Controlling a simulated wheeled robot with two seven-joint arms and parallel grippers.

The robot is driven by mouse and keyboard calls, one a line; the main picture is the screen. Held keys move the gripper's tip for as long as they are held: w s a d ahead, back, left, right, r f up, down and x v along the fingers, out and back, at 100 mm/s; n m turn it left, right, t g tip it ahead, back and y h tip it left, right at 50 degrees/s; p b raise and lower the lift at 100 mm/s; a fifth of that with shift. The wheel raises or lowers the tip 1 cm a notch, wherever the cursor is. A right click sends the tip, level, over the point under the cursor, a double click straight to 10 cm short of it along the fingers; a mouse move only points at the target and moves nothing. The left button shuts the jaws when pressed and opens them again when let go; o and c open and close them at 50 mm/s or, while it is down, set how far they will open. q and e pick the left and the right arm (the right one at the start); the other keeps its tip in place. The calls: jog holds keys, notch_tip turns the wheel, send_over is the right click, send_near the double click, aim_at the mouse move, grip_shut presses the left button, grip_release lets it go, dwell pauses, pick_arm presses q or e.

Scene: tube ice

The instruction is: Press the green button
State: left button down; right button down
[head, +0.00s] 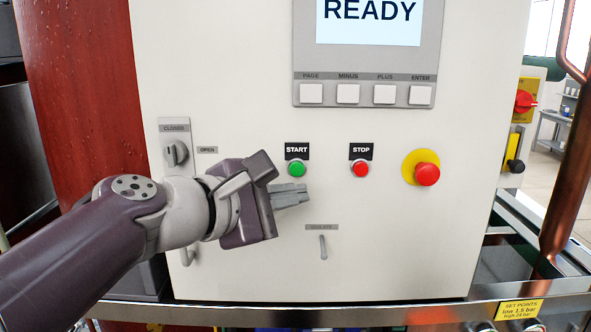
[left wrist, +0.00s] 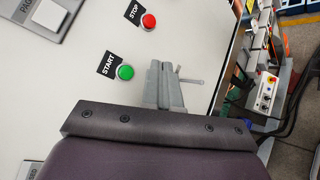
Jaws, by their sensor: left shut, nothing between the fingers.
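The green button (head: 296,169) sits under a black START label (head: 297,151) on the white panel. It also shows in the left wrist view (left wrist: 125,72), left of the fingertips. My left gripper (head: 306,195) is shut and empty. In the head view its fingertips are just below the green button, and they look apart from it. The gripper fingers (left wrist: 160,68) also show in the left wrist view, pointing toward the panel. How far the fingertips are from the panel is hard to tell. My right gripper is in neither view.
A red STOP button (head: 360,169) is right of the green one, and a red emergency button on a yellow disc (head: 427,174) is farther right. A small lever (head: 323,247) is below the fingertips. A rotary switch (head: 175,152) is left. A READY screen (head: 368,22) is above.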

aim_at(291, 176)
pick_arm(q)
jog(key=w, duration=0.6)
jog(key=shift+w+d, duration=0.1)
jog(key=shift+w, duration=0.15)
dwell(1.8)
jog(key=shift+w, duration=0.3)
